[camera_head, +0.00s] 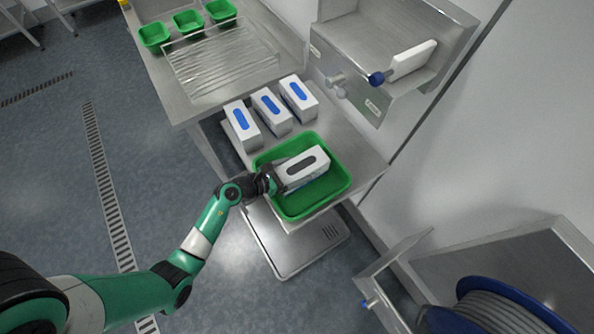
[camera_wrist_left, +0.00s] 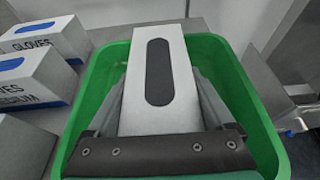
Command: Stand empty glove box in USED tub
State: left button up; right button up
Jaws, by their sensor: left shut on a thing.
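The empty glove box (camera_head: 303,168) is white with a dark oval opening on top. It is at the green tub (camera_head: 341,187), within its outline in the head view. My left gripper (camera_head: 277,181) is shut on the box from the left. In the left wrist view the box (camera_wrist_left: 181,108) lies between the two fingers, above or inside the tub (camera_wrist_left: 262,140); I cannot tell if it touches the tub floor. The right gripper is not in view.
Three white glove boxes with blue openings (camera_head: 242,126) (camera_head: 271,110) (camera_head: 298,98) stand in a row behind the tub. A wire rack (camera_head: 222,58) and small green tubs (camera_head: 154,37) are farther back. A wall-mounted steel unit (camera_head: 375,105) is at the right.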

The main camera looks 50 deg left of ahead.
pick_arm(q)
jog(key=shift+r, duration=0.1)
jog(key=o, duration=1.1)
jog(key=shift+r, duration=0.1)
jog(key=p+v, duration=0.2)
jog(key=v, duration=1)
jog(key=shift+p, duration=0.4)
